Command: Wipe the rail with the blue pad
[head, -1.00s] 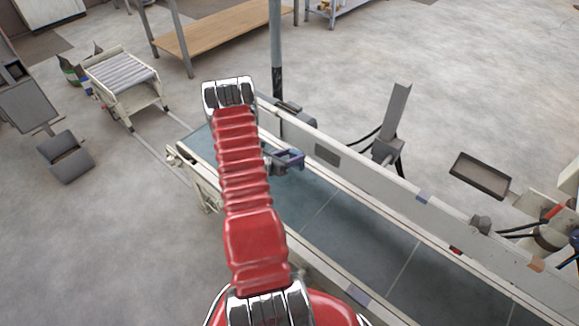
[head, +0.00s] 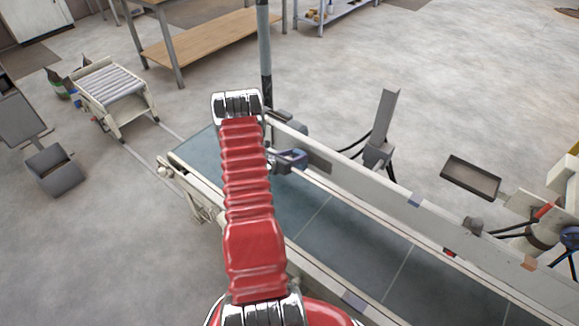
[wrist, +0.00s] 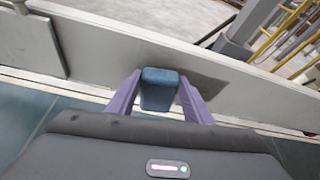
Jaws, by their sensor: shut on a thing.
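My gripper (wrist: 160,80) has purple fingers that close on the blue pad (wrist: 159,93) from both sides. In the head view my gripper (head: 291,160) is over the belt, close beside the rail. The rail (head: 365,187) is a long pale strip along the belt's far side; it also fills the middle of the wrist view (wrist: 95,52). A dark smudge (wrist: 208,88) on the rail's face lies behind and to the right of the pad. In the head view the smudge (head: 319,161) is partly hidden by my gripper. I cannot tell whether the pad touches the rail.
The blue-grey belt (head: 335,235) runs below my gripper. A grey upright post (head: 384,120) and a dark tray (head: 470,177) stand beyond the rail. A thick pole (head: 265,60) rises near the belt's far end. A roller stand (head: 112,85) is at the left.

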